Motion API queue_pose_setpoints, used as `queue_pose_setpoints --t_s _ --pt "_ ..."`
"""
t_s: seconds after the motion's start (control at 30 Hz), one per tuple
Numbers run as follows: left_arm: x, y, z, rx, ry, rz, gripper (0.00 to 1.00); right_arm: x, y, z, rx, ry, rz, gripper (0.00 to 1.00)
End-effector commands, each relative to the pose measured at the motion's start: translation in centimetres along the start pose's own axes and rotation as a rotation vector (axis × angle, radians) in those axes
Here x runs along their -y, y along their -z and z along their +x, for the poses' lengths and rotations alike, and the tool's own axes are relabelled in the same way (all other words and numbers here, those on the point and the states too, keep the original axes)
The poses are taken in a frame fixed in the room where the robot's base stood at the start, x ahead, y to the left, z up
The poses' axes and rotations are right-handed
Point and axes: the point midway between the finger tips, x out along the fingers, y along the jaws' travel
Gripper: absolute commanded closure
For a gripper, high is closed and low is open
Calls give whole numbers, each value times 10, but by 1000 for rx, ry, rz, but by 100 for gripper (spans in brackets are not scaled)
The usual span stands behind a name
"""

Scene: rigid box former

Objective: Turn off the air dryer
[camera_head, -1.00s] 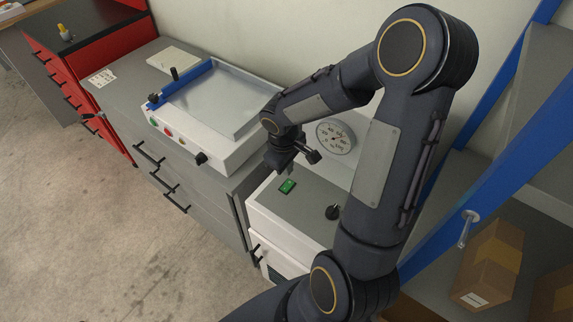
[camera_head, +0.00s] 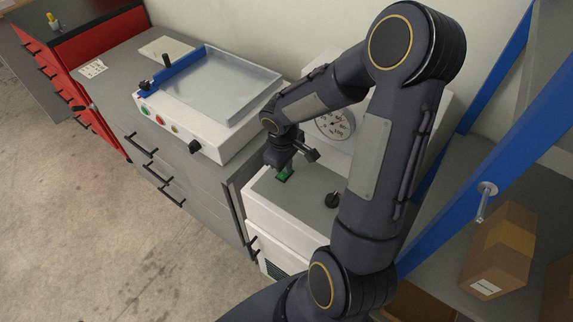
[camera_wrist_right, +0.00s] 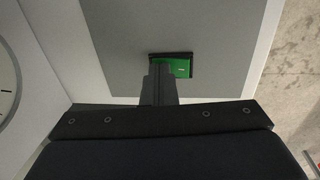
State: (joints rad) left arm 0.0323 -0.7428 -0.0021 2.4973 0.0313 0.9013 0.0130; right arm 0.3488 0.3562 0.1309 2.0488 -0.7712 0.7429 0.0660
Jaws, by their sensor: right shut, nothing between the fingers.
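The air dryer is a white cabinet with a grey top panel (camera_head: 305,205) and a round dial gauge (camera_head: 334,124) behind it. A green rocker switch (camera_head: 285,177) sits in a black frame on the panel; it also shows in the right wrist view (camera_wrist_right: 181,67). My right gripper (camera_head: 284,170) points down at the switch, shut and empty. In the right wrist view its fingertips (camera_wrist_right: 160,68) overlap the left part of the switch; I cannot tell whether they touch it. My left gripper is out of view.
A black knob (camera_head: 332,200) stands on the panel right of the switch. A white machine with a tray (camera_head: 225,85) and coloured buttons is on the grey cabinet to the left. A blue shelf post (camera_head: 480,160) and cardboard boxes (camera_head: 497,250) are at the right.

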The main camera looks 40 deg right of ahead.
Motion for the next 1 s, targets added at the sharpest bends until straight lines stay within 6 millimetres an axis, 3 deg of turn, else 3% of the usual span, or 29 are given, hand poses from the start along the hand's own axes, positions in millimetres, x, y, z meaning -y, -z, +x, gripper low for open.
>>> queue_pose_setpoints --t_s 0.57,1.0 --pt "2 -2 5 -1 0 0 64 17 -2 -2 6 5 -5 100" --pt "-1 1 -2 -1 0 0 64 16 0 -12 3 2 -3 100"
